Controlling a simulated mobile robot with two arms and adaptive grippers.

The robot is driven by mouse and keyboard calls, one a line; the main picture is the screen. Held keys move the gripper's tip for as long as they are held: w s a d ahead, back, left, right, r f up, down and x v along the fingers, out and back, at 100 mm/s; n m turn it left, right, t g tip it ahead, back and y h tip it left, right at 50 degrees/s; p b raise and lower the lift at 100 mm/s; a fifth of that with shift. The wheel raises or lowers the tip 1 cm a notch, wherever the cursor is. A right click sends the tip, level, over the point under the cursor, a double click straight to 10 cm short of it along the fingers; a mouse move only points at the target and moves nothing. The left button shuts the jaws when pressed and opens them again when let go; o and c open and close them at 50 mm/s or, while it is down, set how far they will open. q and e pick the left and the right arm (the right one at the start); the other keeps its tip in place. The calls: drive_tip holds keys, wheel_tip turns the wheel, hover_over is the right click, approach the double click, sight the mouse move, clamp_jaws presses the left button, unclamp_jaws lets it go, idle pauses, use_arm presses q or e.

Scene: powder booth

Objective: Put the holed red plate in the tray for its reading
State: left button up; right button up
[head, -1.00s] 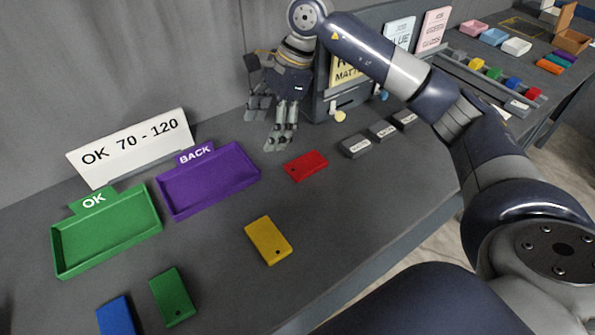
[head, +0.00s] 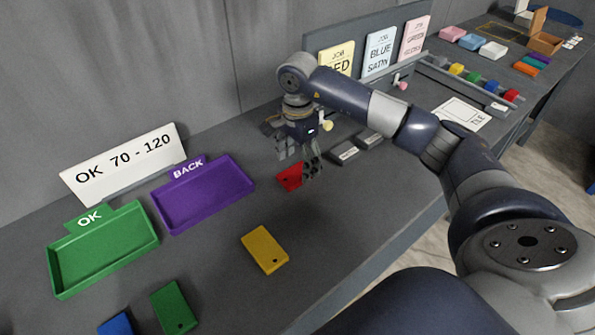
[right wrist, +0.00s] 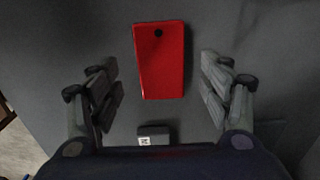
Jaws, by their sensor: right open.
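The red plate (head: 289,178) lies flat on the grey table, to the right of the purple tray. In the right wrist view the red plate (right wrist: 160,62) shows one dark hole near one end. My right gripper (head: 298,166) is over the plate and hides part of it. In the right wrist view its open fingers (right wrist: 160,85) stand on either side of the plate, with gaps to it. The green tray marked OK (head: 62,284) and the purple tray marked BACK (head: 185,226) are empty. My left gripper is not in view.
A yellow plate (head: 264,250), a green plate (head: 174,308) and a blue plate (head: 117,325) lie at the front. A sign reading OK 70 - 120 (head: 124,164) stands behind the trays. Small labelled grey blocks (head: 343,152) lie right of the gripper. Job cards (head: 379,52) stand at the back.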

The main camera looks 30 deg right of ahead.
sight(298, 172)
drive_tip(key=shift+f, duration=1.5)
drive_tip(key=c, duration=1.4)
drive_tip(key=shift+r, duration=0.1)
